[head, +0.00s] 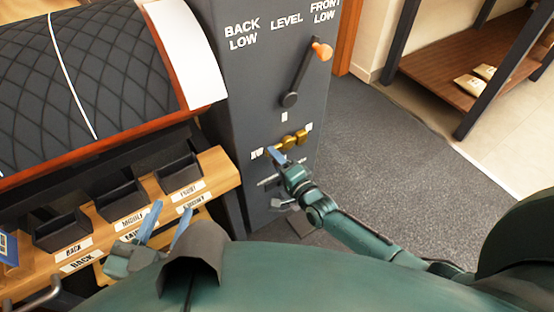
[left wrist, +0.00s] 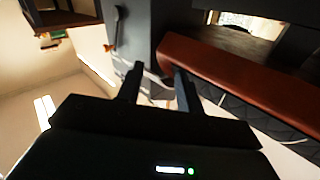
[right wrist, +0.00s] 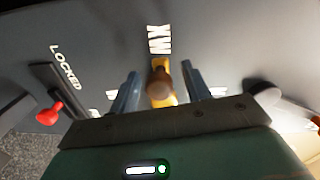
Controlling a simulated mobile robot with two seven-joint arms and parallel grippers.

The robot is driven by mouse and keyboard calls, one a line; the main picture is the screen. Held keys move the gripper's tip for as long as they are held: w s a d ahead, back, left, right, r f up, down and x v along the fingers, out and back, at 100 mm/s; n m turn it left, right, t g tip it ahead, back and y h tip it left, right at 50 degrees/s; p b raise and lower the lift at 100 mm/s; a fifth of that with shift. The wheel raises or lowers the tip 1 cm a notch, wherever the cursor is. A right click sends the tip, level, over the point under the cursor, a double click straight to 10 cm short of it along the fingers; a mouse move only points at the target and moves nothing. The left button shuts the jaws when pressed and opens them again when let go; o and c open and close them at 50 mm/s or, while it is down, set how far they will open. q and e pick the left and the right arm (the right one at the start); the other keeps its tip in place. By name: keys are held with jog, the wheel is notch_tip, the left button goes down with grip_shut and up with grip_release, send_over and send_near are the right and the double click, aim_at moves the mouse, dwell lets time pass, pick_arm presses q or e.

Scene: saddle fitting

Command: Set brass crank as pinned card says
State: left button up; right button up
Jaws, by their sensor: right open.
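The brass crank (head: 293,140) is on the front of the grey column, below the large lever, with small white labels around it. My right gripper (head: 279,158) is open at the crank's left end. In the right wrist view, the brass crank (right wrist: 161,84) has its round knob between my two spread fingers, with gaps on both sides. A white label reading "XW" or similar (right wrist: 159,40) lies beyond it. My left gripper (head: 164,228) is open and empty above the wooden bin shelf. I cannot make out a pinned card.
A lever with an orange knob (head: 322,51) points toward "FRONT LOW". A red-handled lever (right wrist: 49,113) sits near "LOCKED". Dark bins (head: 118,200) stand on the labelled shelf. A quilted saddle form (head: 95,70) is at the left. Carpet right of the column is clear.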

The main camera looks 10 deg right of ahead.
pick_arm(q)
jog(key=shift+s+a+n+g+y+p, duration=0.1)
jog(key=shift+a+n+g+y+p, duration=0.25)
jog(key=shift+g+p, duration=0.4)
jog(key=shift+s+a+n+g+y+p, duration=0.2)
jog(key=shift+g+y+p, duration=0.25)
jog(key=shift+p, duration=0.5)
pick_arm(e)
jog(key=v, duration=1.3)
pick_arm(q)
jog(key=shift+w, duration=0.1)
pick_arm(e)
jog(key=shift+r, duration=0.1)
